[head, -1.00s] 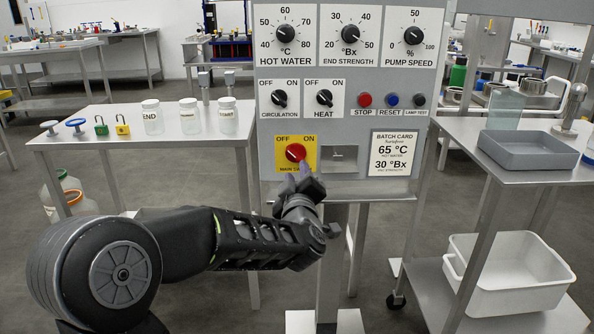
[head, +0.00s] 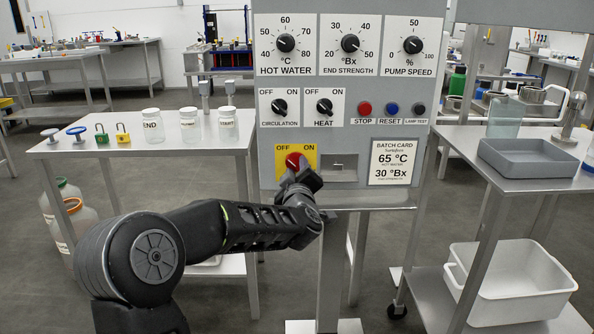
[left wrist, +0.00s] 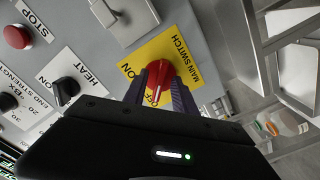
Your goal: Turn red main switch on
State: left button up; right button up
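The red main switch (head: 293,160) is a rotary knob on a yellow plate (head: 312,155) marked OFF and ON, low on the grey panel. My left gripper (head: 299,177) is at the knob from below and covers the plate's lower part in the head view. In the left wrist view the two fingers (left wrist: 160,88) stand on either side of the red knob (left wrist: 160,72). The OFF lettering shows between the fingers, and the ON lettering is left of them. I cannot tell whether the fingers press on the knob. My right gripper is not in view.
Above are the CIRCULATION knob (head: 280,107), the HEAT knob (head: 324,106) and STOP button (head: 365,108). A batch card (head: 394,163) is to the right. A side table with jars (head: 153,125) stands left, and one with a grey tray (head: 528,160) right.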

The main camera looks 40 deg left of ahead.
pick_arm(q)
jog(key=shift+c, duration=0.2)
grip_shut()
dwell(0.4)
